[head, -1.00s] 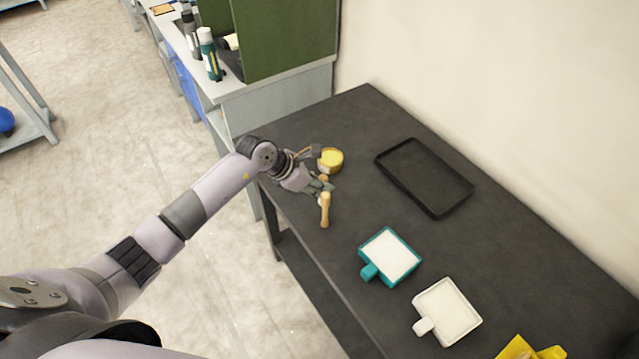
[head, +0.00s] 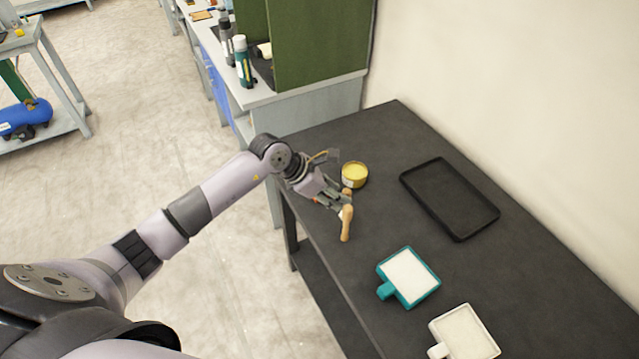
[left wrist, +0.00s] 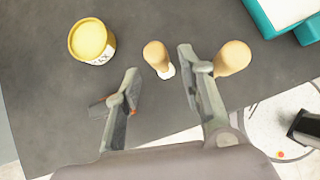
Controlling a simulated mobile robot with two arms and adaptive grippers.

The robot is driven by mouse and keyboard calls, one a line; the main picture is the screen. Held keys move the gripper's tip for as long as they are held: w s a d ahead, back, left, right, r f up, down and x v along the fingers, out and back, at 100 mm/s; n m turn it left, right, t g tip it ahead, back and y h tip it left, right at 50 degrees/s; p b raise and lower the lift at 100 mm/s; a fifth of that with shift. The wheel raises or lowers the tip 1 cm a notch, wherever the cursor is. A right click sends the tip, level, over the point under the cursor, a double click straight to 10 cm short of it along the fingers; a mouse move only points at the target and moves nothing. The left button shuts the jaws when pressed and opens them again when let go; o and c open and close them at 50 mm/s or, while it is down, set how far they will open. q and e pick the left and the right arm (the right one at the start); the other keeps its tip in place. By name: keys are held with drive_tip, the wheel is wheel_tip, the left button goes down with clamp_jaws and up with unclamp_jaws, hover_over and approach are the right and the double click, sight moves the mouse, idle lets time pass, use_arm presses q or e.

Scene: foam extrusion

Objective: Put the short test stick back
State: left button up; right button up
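Two pale wooden sticks stand near the black table's left edge. The shorter-looking stick (left wrist: 155,55) has a white patch at its foot. It lies just beyond and between my left fingertips in the left wrist view, with no visible contact. In the head view it is partly hidden by the gripper. The longer stick (head: 346,224) stands nearer to me; it also shows in the left wrist view (left wrist: 233,58), outside the right-hand finger and partly covered by it. My left gripper (head: 341,199) is open and empty; its spread fingers show in the wrist view (left wrist: 155,82). My right gripper is out of view.
A yellow-topped tin (head: 355,174) stands close beyond the sticks. A black tray (head: 422,212) lies at the right. A teal tray (head: 383,291) and a white one (head: 436,350) lie nearer. A bench with a green panel (head: 322,45) adjoins the table (head: 385,135).

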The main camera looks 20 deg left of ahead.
use_arm(q)
drive_tip(key=b+v, duration=0.1)
drive_tip(key=v, duration=0.7)
drive_tip(key=shift+a+b, duration=0.2)
drive_tip(key=shift+b, duration=0.15)
drive_tip(key=shift+s+r, duration=0.15)
